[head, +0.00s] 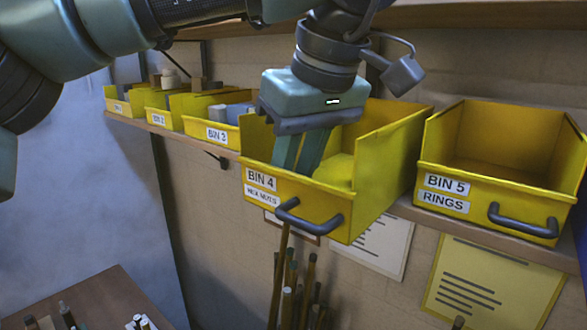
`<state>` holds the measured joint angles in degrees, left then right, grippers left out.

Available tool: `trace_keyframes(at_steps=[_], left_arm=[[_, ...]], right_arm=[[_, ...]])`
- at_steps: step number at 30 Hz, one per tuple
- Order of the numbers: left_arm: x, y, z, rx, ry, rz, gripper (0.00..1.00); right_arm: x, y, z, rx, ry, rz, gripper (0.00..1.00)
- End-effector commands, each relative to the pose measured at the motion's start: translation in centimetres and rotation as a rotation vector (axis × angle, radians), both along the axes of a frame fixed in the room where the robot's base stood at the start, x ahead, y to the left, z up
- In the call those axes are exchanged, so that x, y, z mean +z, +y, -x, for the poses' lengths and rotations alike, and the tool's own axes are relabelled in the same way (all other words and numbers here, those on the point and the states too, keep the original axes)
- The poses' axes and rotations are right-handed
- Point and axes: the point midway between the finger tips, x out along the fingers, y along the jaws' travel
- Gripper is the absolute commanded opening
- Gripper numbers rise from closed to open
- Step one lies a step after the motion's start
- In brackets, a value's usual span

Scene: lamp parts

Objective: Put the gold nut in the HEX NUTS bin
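The HEX NUTS bin (370,215), a yellow bin labelled BIN 4, stands on the shelf in the middle of the head view and juts out over its front edge. My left gripper (300,152) points down into this bin, its two fingers below the rim of the front wall. The fingertips are hidden behind that wall, so I cannot tell whether they are open or shut or hold anything. The gold nut is not visible. A rounded yellow shape (335,171) shows inside the bin beside the fingers; I cannot tell what it is. My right gripper is not in view.
BIN 5 RINGS (470,215) stands to the right and looks empty. BIN 3 (205,132) and other filled yellow bins line the shelf to the left. A dark handle (308,222) sticks out from BIN 4's front. Rods (290,285) stand below; a table corner (100,295) is at lower left.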

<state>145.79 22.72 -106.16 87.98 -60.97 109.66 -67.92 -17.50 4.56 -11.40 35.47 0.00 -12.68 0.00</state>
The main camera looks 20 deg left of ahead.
Motion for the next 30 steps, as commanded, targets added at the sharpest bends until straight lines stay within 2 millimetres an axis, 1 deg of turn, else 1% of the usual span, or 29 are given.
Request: trace_keyframes(at_steps=[7, 8, 9, 17, 20, 22, 26, 27, 30], left_arm=[[-0.3, 0.0, 0.0, 0.000, 0.001, 0.000, 0.00], [-0.3, 0.0, 0.0, 0.000, 0.001, 0.000, 0.26], [-0.2, 0.0, 0.0, 0.000, 0.001, 0.000, 0.33], [-0.2, 0.0, 0.0, 0.000, 0.001, 0.000, 0.33], [0.3, 0.0, 0.0, 0.001, -0.001, -0.001, 0.33], [0.7, -0.2, 0.1, 0.001, -0.001, 0.001, 0.33], [2.6, -1.0, 0.6, 0.000, -0.001, 0.002, 0.33], [3.7, -1.3, 0.8, 0.001, -0.002, 0.001, 0.33], [6.0, -2.0, 1.3, 0.002, -0.004, -0.001, 0.33]], right_arm=[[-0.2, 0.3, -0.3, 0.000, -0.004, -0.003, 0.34], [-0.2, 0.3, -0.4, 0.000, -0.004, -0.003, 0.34], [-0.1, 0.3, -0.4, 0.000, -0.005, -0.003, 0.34], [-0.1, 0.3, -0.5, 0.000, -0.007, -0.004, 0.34], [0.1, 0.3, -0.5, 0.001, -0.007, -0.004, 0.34], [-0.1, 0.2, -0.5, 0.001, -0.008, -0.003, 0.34], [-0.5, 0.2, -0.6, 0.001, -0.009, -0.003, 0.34], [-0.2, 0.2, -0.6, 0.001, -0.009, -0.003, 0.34], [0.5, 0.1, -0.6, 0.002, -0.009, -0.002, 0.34]])
